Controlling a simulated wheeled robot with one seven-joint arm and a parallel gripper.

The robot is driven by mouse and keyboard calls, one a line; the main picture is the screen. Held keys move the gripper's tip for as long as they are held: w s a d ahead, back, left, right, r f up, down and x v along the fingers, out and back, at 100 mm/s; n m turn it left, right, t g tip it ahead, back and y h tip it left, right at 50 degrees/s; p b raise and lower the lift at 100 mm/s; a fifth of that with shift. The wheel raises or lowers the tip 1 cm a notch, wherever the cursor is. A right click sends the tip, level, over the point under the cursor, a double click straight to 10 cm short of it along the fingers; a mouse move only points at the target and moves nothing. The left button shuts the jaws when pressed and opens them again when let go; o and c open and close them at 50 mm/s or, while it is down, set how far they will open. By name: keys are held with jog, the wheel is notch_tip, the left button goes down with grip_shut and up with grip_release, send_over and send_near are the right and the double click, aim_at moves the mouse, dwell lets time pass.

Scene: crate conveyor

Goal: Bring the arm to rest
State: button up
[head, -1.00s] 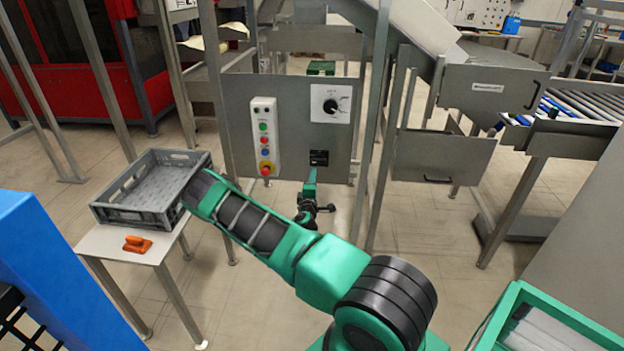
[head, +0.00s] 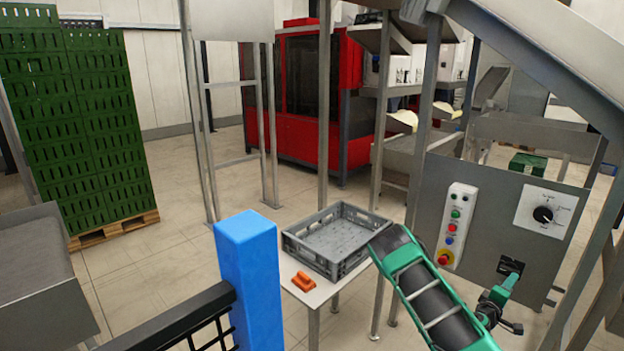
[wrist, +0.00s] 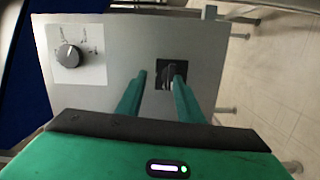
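My gripper (head: 510,274) is in front of the grey control panel (head: 480,205), close to a small black fitting (head: 511,265) low on it. In the wrist view my gripper (wrist: 160,70) has its two green fingers apart, with a gap between them. The black fitting (wrist: 170,76) shows beyond and between the fingertips, and nothing is held. I cannot tell whether the fingertips touch the panel. My green and black arm reaches in from the lower right of the head view.
A grey crate (head: 290,240) sits on a small white table (head: 318,293), beside orange pieces (head: 302,282). A blue post (head: 250,280) with a black fence stands in front. A button box (head: 456,225) and rotary dial (head: 543,214) are on the panel. Green crates (head: 75,120) are stacked at left.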

jog(key=s+r+m+g+y, duration=0.1)
jog(key=s+r+m+g, duration=0.5)
jog(key=s, duration=0.3)
jog(key=s+r+m+g+y, duration=0.2)
jog(key=s+r+m+g, duration=0.35)
jog(key=s+m, duration=0.2)
jog(key=s+a+r+y, duration=0.4)
jog(key=s+a, duration=0.3)
jog(key=a, duration=0.3)
jog(key=s+a+r+n+t+y, duration=0.1)
jog(key=s+a+r+y, duration=0.3)
jog(key=s+a, duration=0.4)
jog(key=s+a+r+y, duration=0.4)
jog(key=s+a, duration=0.4)
jog(key=a, duration=0.4)
jog(key=shift+s+a+r+t, duration=0.15)
jog(key=shift+a+r+t, duration=0.2)
jog(key=shift+a+r, duration=0.05)
jog(key=shift+n, duration=0.25)
